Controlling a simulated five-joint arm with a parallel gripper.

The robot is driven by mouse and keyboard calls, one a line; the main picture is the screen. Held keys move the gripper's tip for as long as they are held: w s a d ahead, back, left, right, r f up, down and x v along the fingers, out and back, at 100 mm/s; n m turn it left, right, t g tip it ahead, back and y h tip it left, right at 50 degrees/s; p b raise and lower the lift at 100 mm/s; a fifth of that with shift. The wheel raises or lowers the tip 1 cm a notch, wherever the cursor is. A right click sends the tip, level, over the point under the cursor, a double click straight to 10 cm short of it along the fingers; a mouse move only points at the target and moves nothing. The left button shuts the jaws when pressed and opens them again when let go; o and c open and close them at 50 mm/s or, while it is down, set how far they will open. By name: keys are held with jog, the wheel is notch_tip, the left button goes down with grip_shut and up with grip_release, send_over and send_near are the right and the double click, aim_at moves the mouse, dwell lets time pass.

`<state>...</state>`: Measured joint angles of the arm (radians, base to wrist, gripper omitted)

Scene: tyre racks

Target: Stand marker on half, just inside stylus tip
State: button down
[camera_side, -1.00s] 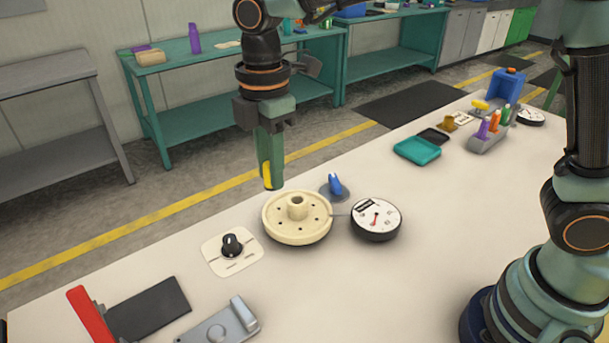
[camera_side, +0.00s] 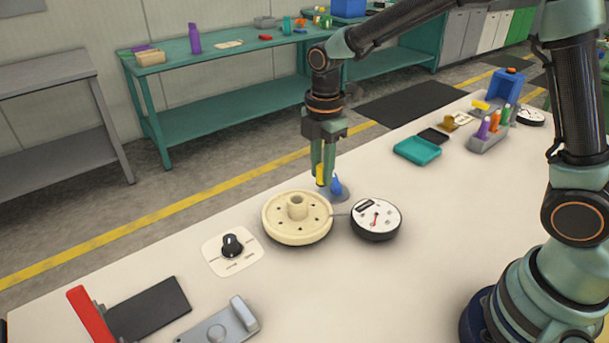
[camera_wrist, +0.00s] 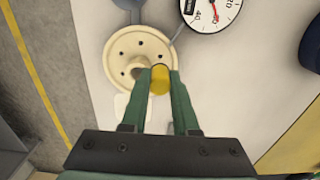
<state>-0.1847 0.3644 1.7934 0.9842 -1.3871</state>
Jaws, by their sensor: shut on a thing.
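My gripper (camera_side: 323,182) is shut on a yellow marker (camera_side: 320,174). The marker also shows between the fingertips in the wrist view (camera_wrist: 160,79). My gripper points down and holds it in the air. A cream round flange with a raised hub and several small holes (camera_side: 287,228) lies on the table. In the wrist view the marker overlaps the flange (camera_wrist: 124,58) beside its hub. A round dial gauge (camera_side: 376,218) lies to the right of the flange. Its thin stylus (camera_side: 341,214) reaches to the flange's rim; the exact tip contact is too small to tell.
A blue clamp-like piece on a grey disc (camera_side: 337,187) stands just behind the flange, near my gripper. A black knob on a white plate (camera_side: 232,246) is at the front left. A teal tray (camera_side: 417,151) and a bottle holder (camera_side: 488,139) are at the back right.

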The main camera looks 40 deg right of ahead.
aim_at(320, 216)
notch_tip(320, 216, down, 9)
dwell(0.5)
jog(key=shift+f, duration=0.15)
jog(key=c, duration=0.7)
grip_release()
